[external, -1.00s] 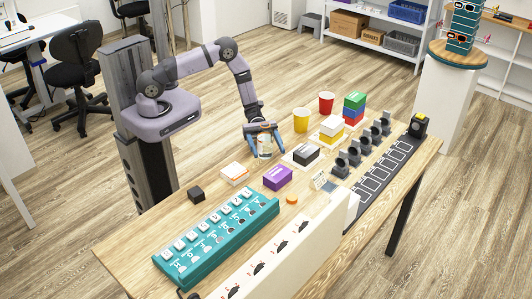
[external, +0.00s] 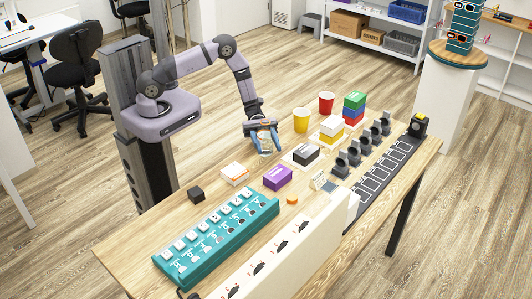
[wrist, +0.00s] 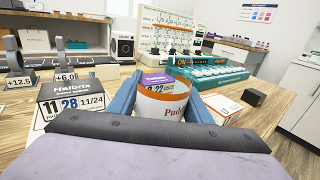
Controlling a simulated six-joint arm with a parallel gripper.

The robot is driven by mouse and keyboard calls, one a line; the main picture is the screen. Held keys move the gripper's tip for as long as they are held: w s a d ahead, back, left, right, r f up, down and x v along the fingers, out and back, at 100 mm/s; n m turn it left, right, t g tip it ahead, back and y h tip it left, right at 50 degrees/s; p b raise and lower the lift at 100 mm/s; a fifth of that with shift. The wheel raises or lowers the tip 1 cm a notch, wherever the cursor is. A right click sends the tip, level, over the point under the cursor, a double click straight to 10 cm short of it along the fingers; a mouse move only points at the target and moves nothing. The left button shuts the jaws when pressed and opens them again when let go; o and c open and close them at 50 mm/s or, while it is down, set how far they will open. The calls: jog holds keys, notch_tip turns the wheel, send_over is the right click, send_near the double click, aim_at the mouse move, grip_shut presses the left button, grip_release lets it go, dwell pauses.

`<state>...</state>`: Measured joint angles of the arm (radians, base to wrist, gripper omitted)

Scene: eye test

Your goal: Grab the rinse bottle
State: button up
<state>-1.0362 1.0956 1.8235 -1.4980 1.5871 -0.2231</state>
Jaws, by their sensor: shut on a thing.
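The rinse bottle (external: 265,145) looks like a short, pale, round container near the back edge of the table. In the wrist view it (wrist: 165,106) shows a white side with an orange band and lettering starting "Pud". A purple box shows at its top rim, and I cannot tell if that is seen behind or through it. My gripper (external: 267,151) reaches down around it, with one blue finger on each side, shut on it. Its lower part is hidden by my wrist in the wrist view. I cannot tell if it touches the table.
A purple box (external: 277,177) and a white-orange box (external: 235,174) stand in front. A teal rack (external: 215,238) fills the near left. A small black cube (external: 196,194) lies left of the boxes.

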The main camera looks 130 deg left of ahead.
aim_at(266, 122)
jog(key=shift+r, duration=4.35)
